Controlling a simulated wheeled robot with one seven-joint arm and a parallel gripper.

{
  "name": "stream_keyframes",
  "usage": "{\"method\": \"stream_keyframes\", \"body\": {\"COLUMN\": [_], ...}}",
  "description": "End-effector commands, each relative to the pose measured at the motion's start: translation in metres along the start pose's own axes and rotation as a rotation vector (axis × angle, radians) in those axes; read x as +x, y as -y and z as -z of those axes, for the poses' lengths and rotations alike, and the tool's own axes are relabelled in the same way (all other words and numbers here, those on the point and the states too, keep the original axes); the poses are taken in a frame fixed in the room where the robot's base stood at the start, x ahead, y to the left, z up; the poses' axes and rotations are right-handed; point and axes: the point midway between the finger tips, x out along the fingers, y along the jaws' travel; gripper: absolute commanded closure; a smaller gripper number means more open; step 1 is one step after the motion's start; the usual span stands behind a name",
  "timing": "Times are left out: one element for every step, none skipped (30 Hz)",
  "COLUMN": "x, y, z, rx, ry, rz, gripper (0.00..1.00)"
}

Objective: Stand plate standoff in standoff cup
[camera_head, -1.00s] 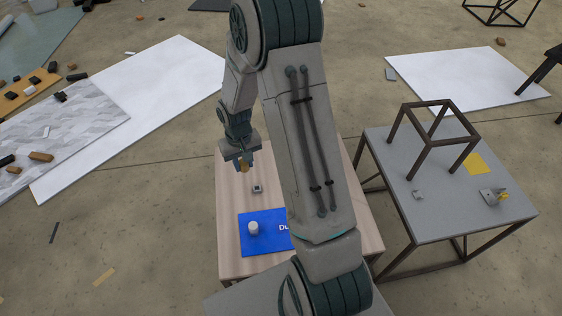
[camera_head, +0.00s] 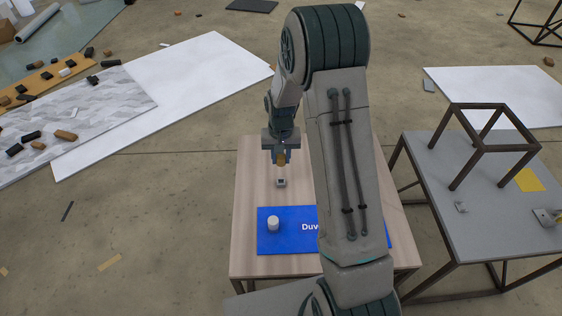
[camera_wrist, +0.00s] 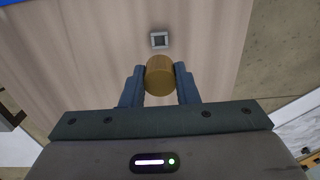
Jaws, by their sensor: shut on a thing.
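The plate standoff (camera_wrist: 159,76) is a brass-coloured cylinder held between the two blue fingers of my gripper (camera_wrist: 160,85). In the head view, my gripper (camera_head: 281,157) is shut on the standoff (camera_head: 281,160), which hangs upright or nearly so. The standoff cup (camera_head: 281,183) is a small grey square block with a dark opening, on the wooden table just below the standoff in the picture. In the wrist view the cup (camera_wrist: 159,40) lies beyond the standoff, with a visible gap in the picture. How high the standoff is above the cup I cannot tell.
A blue mat (camera_head: 290,240) with a white cylinder (camera_head: 273,223) lies on the wooden table (camera_head: 250,175) nearer to me. A grey table (camera_head: 425,170) with a dark frame (camera_head: 490,130) stands to the right. Wood around the cup is clear.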

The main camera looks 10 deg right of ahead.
Motion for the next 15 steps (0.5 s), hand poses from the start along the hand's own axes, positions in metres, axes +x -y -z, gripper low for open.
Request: {"method": "stream_keyframes", "body": {"x": [-0.0002, -0.0005, -0.0007, -0.0008, -0.0008, -0.0008, -0.0007, -0.0006, -0.0005, -0.0003, -0.0001, 0.0010, 0.0021, 0.0034, 0.0055], "y": [0.0001, 0.0001, 0.0001, 0.0001, 0.0001, 0.0001, 0.0001, 0.0001, 0.0001, 0.0001, 0.0001, 0.0001, 0.0001, 0.0001, 0.0001], "z": [0.0002, 0.0002, 0.0001, 0.0001, 0.0000, 0.0000, 0.0000, -0.0001, -0.0002, -0.0003, -0.0005, -0.0006, -0.0006, -0.0006, -0.0007], "rx": [0.001, 0.001, 0.001, 0.000, 0.000, 0.000, 0.000, 0.000, 0.000, 0.000, 0.000, 0.000, 0.000, 0.000, 0.000], "ry": [0.000, 0.000, 0.000, 0.000, 0.000, 0.000, 0.000, 0.000, 0.000, 0.000, 0.000, 0.000, 0.001, 0.001, 0.001], "rz": [0.000, 0.000, 0.000, 0.000, 0.000, 0.000, 0.000, 0.000, 0.000, 0.000, 0.000, 0.000, 0.000, 0.000, 0.000], "gripper": [1.00, 1.00, 1.00, 1.00, 1.00, 1.00, 1.00, 1.00, 1.00, 1.00, 1.00, 1.00, 1.00, 1.00, 1.00]}}
